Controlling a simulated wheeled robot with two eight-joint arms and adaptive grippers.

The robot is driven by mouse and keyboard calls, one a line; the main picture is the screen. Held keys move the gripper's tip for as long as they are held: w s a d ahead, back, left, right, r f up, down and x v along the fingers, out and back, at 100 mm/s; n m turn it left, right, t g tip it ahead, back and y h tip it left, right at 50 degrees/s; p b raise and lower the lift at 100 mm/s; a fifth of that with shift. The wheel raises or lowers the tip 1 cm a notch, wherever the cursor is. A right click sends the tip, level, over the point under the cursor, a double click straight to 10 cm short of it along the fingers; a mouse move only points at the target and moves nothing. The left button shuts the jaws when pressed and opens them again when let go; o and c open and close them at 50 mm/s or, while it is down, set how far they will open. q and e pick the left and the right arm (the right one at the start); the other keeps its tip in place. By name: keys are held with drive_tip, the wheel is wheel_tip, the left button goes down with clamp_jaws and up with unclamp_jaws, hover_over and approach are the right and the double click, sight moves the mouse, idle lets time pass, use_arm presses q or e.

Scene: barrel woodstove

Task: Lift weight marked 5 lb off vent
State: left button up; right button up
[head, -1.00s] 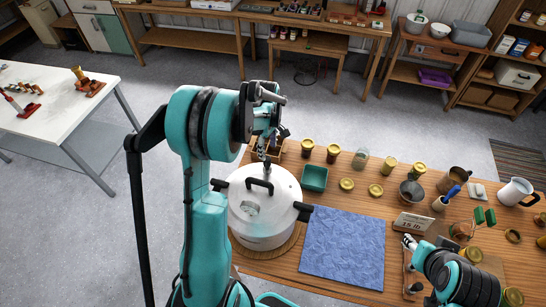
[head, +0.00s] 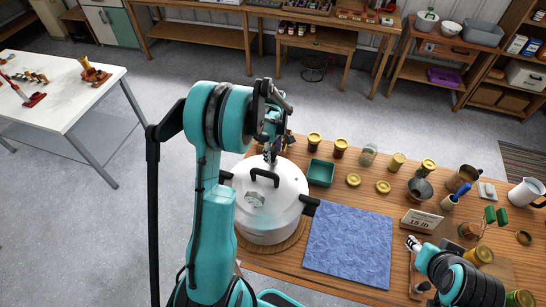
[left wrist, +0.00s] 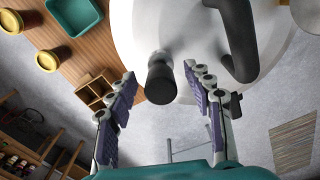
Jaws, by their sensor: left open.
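A large white pressure pot (head: 285,188) stands on the wooden bench, with a black handle (head: 263,177) across its lid. In the left wrist view a small black cylindrical weight (left wrist: 160,80) sits near the edge of the lid; its marking cannot be read. My left gripper (left wrist: 159,71) is open, with one finger on each side of the weight and visible gaps. In the head view my left gripper (head: 271,155) is over the far side of the lid and hides the weight. My right gripper (head: 412,243) is low at the bench's right side; its opening is unclear.
A green tray (head: 320,172), several gold-lidded jars and a blue mat (head: 348,248) lie right of the pot. A small sign (head: 421,220) reads 15 lb. A wooden divided box (left wrist: 97,92) is beyond the pot. A white table (head: 70,85) stands at the left.

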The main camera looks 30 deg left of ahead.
use_arm(q)
clamp_jaws()
drive_tip(key=shift+r+p, duration=0.5)
drive_tip(key=shift+r, duration=0.6)
idle(0.7)
drive_tip(key=shift+r+p, duration=0.75)
drive_tip(key=shift+r, duration=0.7)
drive_tip(key=shift+r+p, duration=0.85)
drive_tip(key=shift+r, duration=0.7)
drive_tip(key=shift+f, duration=0.1)
